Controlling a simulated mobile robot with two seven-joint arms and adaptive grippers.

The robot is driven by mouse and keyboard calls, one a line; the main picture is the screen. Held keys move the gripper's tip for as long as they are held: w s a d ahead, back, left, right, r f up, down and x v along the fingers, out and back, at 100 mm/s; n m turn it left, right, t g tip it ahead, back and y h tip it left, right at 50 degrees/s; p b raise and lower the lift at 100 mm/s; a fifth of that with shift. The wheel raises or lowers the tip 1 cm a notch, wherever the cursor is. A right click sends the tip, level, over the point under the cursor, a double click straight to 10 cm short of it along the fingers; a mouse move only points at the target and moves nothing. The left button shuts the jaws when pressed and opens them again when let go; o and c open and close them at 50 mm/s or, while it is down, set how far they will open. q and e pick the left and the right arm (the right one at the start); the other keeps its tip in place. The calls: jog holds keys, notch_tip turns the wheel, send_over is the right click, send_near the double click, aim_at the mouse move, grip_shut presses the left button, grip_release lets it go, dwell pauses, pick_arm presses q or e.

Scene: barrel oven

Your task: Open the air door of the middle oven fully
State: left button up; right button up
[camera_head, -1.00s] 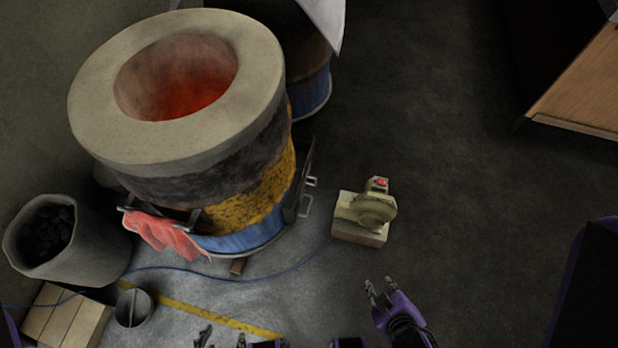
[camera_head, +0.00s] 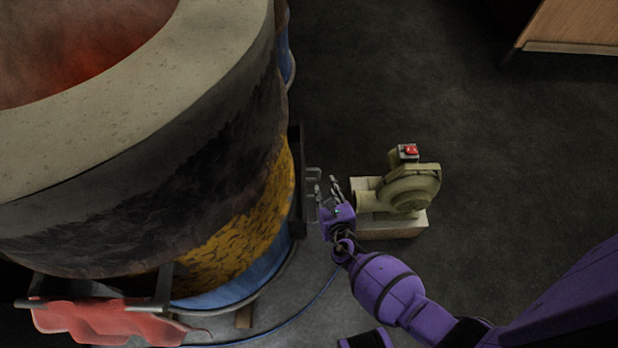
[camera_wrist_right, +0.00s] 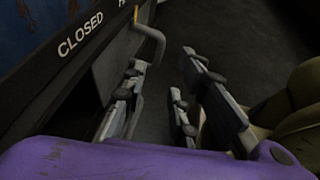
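The oven (camera_head: 225,150) fills the left of the head view, a barrel with a pale rim and a red glowing inside. The dark air door panel (camera_head: 296,180) is on its right side, with metal handles (camera_head: 313,173) sticking out. In the wrist view the frame reads "CLOSED" (camera_wrist_right: 80,35), and a bent handle (camera_wrist_right: 151,42) stands out beyond the fingers. My right gripper (camera_head: 327,188) is open beside the handles, its fingers apart. In the wrist view its left finger (camera_wrist_right: 124,100) is close to the panel; whether it touches a handle I cannot tell. My left gripper is out of view.
A green blower (camera_head: 408,188) with a red switch sits on a pale block (camera_head: 395,227) just right of my right gripper. A blue cable (camera_head: 300,312) runs on the floor.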

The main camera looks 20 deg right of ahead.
aim_at(319, 176)
jog(key=shift+n, duration=0.3)
jog(key=b+x, duration=0.2)
jog(key=x, duration=0.5)
jog(key=shift+a+b, duration=0.2)
jog(key=shift+b, duration=0.1)
jog(key=shift+w+f, duration=0.2)
jog(key=shift+w, duration=0.45)
jog(key=shift+w+d+b, duration=0.1)
jog(key=shift+w+b, duration=0.05)
jog(key=shift+b, duration=0.15)
jog(key=shift+c, duration=0.6)
jog(key=c, duration=0.5)
grip_shut()
